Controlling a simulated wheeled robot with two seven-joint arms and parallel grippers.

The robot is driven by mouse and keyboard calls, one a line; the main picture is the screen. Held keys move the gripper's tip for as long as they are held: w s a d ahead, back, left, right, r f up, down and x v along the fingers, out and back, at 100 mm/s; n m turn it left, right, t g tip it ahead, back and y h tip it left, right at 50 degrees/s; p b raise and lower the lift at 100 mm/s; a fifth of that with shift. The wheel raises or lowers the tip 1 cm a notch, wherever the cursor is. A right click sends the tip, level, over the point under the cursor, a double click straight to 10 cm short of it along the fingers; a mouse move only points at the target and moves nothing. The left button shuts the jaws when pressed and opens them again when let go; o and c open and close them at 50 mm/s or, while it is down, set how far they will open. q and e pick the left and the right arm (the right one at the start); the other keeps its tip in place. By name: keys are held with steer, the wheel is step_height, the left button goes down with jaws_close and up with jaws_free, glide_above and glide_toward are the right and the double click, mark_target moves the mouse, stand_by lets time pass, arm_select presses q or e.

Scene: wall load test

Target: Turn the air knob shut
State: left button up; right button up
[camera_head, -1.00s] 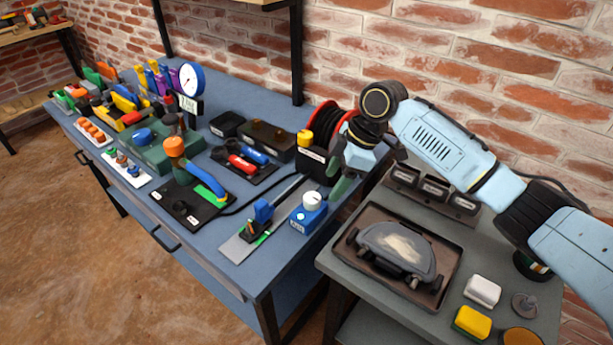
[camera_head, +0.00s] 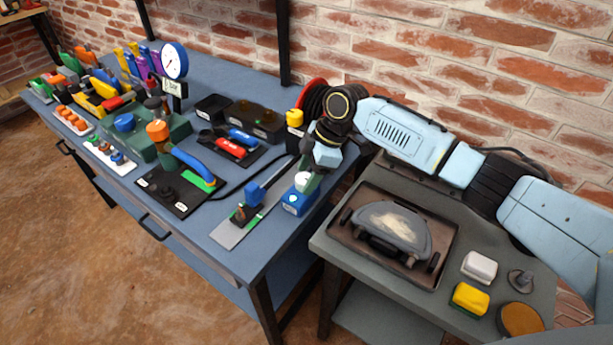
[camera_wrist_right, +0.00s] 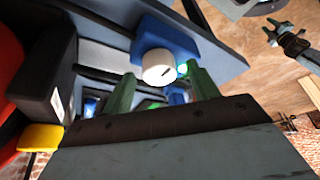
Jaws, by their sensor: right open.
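The air knob is a white round knob (camera_head: 302,180) with a dark pointer line, on top of a small blue box (camera_head: 298,204) at the right end of the blue bench. In the right wrist view the knob (camera_wrist_right: 159,69) lies just beyond and between the green fingertips, apart from them. My right gripper (camera_head: 311,182) points down at the knob, open and empty; its near finger partly hides the knob in the head view. My left gripper (camera_wrist_right: 271,32) shows small at the upper right of the right wrist view, its two green fingers spread, far from the knob.
A metal plate with a blue block (camera_head: 254,195) stands left of the knob box. A grey side table (camera_head: 332,236) with a tray stands to the right.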

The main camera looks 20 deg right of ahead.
steer(key=shift+a+f, duration=0.15)
steer(key=shift+f, duration=0.25)
arm_select(q)
steer(key=shift+s+d+f, duration=0.1)
